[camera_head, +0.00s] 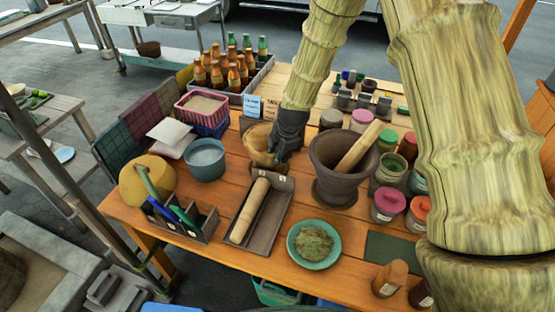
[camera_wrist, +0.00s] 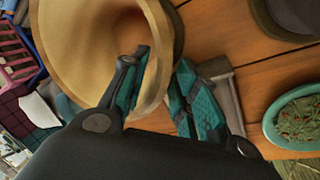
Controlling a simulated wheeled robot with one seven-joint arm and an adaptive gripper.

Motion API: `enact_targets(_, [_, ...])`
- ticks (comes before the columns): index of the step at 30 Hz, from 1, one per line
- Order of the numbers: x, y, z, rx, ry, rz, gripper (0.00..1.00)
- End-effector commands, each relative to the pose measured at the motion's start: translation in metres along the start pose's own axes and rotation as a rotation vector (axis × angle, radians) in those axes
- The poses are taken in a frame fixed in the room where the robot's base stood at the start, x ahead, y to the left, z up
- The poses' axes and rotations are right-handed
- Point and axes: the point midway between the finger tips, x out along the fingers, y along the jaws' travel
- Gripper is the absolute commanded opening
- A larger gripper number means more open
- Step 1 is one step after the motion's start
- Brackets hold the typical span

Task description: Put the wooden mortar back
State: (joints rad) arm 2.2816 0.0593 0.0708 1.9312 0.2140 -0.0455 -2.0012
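The wooden mortar (camera_head: 256,139) is a pale tan bowl on the wooden table, left of the dark mortar. In the wrist view the wooden mortar (camera_wrist: 85,50) fills the upper left, its hollow facing the camera. My gripper (camera_head: 279,155) is at its right side. In the wrist view my gripper (camera_wrist: 163,62) has one teal finger inside the bowl and the other outside, with the wall pinched between them. The mortar's base is hidden, so I cannot tell whether it touches the table.
The dark mortar (camera_head: 335,187) with a pestle (camera_head: 358,146) stands close on the right. A grey tray (camera_head: 270,228) holds a wooden roller (camera_head: 249,211) in front. A teal bowl (camera_head: 206,158) is at left; a teal plate (camera_head: 297,254) lies front right. Bottles and jars crowd the back and right.

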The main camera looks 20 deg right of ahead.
Motion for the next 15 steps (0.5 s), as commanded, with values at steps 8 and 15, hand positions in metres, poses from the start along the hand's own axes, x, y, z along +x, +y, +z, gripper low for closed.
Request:
enact_targets(8, [-0.03, -0.001, 0.0, -0.001, 0.0, 0.001, 0.3])
enact_targets(15, [-0.056, -0.001, 0.0, -0.001, 0.0, 0.002, 0.3])
